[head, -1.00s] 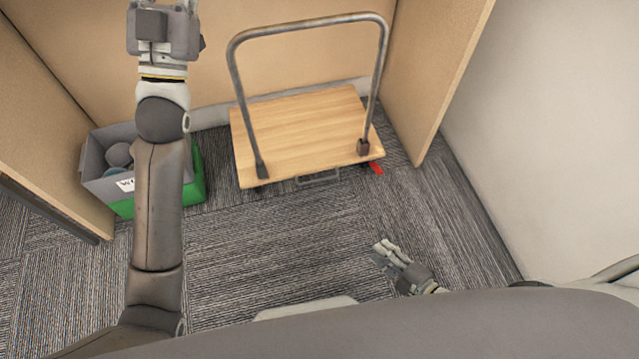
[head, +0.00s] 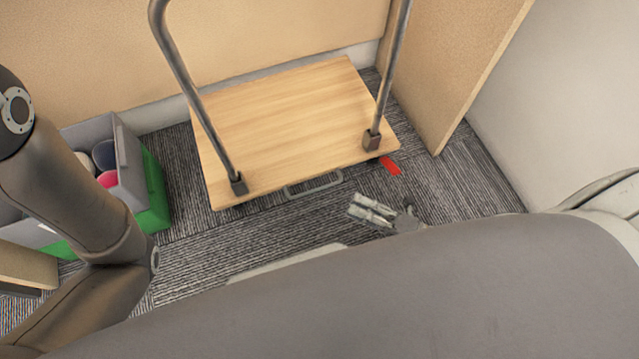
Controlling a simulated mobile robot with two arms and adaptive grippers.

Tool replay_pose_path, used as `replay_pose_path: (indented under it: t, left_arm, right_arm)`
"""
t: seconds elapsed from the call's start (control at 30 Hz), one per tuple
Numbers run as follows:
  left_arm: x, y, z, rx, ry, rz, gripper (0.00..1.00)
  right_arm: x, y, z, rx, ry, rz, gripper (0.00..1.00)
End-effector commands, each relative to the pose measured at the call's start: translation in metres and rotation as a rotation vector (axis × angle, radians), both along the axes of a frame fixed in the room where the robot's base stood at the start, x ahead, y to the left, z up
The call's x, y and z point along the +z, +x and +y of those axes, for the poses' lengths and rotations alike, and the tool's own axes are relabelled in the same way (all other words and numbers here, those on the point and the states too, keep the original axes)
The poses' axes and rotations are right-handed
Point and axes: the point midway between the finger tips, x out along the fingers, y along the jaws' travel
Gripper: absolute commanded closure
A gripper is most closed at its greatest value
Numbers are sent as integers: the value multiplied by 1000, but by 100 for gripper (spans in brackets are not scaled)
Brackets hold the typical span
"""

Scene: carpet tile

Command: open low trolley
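The low trolley has a flat light-wood deck (head: 290,115) and stands against the back panel. Its tubular metal push bar (head: 185,75) rises from the two near corners and runs out of the top of the picture. A grey loop handle (head: 315,184) sits low at its near edge. A red tab (head: 390,166) sticks out at the near right corner. My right gripper (head: 353,205) is open and empty, in front of the near edge, right of the loop handle and apart from it. My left arm is at the left; its gripper is out of view.
A grey and green bin (head: 152,195) with cups or similar inside stands left of the trolley, partly behind my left arm. A wood panel (head: 450,70) stands right of the trolley, with a pale wall beyond. Carpet (head: 230,240) is clear before the trolley.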

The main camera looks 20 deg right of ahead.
Motion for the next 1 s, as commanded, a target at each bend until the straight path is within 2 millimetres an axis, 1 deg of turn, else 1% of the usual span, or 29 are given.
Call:
replay_pose_path:
  t: [0.3, 0.5, 0.67, 0.93, 0.97, 1.0]
  left_arm:
    - [-2, -10, -1, 2, 2, -26, 57]
    - [-8, -11, -1, 2, 3, -30, 57]
    - [-10, -11, -1, 2, 3, -30, 57]
    - [-9, -11, -1, 2, 3, -31, 57]
    - [-9, -11, -1, 2, 3, -31, 57]
    - [-9, -11, -1, 2, 3, -31, 57]
  right_arm:
    - [7, 39, 43, 0, 4, -2, 70]
    - [11, 59, 64, -1, 2, -1, 70]
    - [14, 66, 72, -3, 2, 1, 70]
    - [14, 67, 73, -3, 1, 2, 70]
    - [14, 67, 73, -3, 1, 2, 71]
    - [14, 67, 73, -3, 1, 2, 76]
